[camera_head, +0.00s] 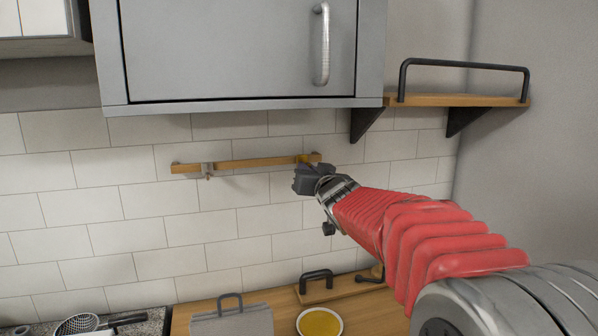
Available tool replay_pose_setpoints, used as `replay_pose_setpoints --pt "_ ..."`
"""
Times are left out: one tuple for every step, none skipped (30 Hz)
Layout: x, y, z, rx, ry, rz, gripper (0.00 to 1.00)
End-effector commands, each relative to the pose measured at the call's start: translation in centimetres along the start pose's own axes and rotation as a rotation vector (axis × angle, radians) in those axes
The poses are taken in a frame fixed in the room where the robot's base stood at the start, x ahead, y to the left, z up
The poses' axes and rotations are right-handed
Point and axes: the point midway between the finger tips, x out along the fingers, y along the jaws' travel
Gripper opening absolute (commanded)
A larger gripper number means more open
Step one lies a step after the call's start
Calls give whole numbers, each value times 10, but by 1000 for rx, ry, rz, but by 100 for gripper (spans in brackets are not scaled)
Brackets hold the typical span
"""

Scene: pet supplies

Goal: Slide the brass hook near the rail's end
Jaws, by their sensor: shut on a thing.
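A wooden rail (255,163) runs level along the white tiled wall under the grey cabinet. The brass hook (303,158) is a small yellow piece on the rail close to its right end. My gripper (302,172) is at the rail's right end, shut on the brass hook, and hides most of it. A grey hook (207,169) hangs on the rail near its left end.
A grey cabinet (230,55) with a bar handle hangs just above the rail. A wooden shelf (455,100) with black brackets is at the right. On the counter below are a grey handled object (232,322), a dish with yellow contents (320,323) and a strainer (80,325).

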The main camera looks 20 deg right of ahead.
Motion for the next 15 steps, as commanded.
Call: replay_pose_setpoints --pt "0 2 -2 0 2 0 0" --pt "0 2 -2 0 2 0 0" --pt "0 2 -2 0 1 0 0" --pt "0 2 -2 0 1 0 0" --pt "0 2 -2 0 1 0 0" --pt "0 2 -2 0 1 0 0" --pt "0 2 -2 0 1 0 0" --pt "0 2 -2 0 1 0 0" --pt "0 2 -2 0 1 0 0" --pt "0 2 -2 0 1 0 0" --pt "0 2 -2 0 1 0 9" --pt "0 2 -1 0 1 0 11" --pt "0 2 -1 0 1 0 13" --pt "0 2 -1 0 1 0 16" --pt "0 2 -1 0 1 0 18"
